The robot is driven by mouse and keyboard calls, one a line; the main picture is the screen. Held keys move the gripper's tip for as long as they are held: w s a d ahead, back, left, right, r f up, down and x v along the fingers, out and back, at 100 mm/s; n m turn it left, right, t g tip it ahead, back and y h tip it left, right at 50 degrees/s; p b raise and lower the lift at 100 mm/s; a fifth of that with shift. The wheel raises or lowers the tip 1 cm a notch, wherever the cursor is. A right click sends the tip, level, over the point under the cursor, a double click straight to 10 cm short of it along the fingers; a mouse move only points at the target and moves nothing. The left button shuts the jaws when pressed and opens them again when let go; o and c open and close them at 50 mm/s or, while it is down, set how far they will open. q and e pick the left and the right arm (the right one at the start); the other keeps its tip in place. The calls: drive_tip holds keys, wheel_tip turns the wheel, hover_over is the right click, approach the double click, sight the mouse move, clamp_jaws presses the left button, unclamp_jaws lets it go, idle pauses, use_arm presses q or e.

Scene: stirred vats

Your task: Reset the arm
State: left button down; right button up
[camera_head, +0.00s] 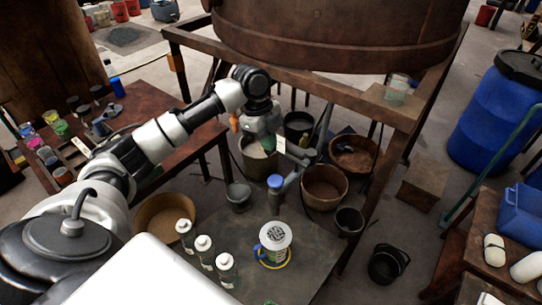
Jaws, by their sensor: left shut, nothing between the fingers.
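My left arm (160,137) reaches from the lower left up to the middle of the view and bends down at the wrist. My left gripper (268,146) hangs below the wrist, above a pot on the floor. It is shut with nothing in it. Its fingertips are small and hard to make out. My right gripper is out of view.
A large brown vat (340,30) stands on a frame above several pots and a wooden bowl (354,152). White bottles (204,247) and a round-topped container (274,238) stand in front. A cluttered table (150,105) is left; a blue barrel (490,115) is right.

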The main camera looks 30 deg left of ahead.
use_arm(q)
drive_tip(key=shift+s+a+r, duration=0.1)
drive_tip(key=shift+a+r, duration=0.05)
drive_tip(key=shift+r, duration=0.2)
drive_tip(key=shift+f, duration=0.1)
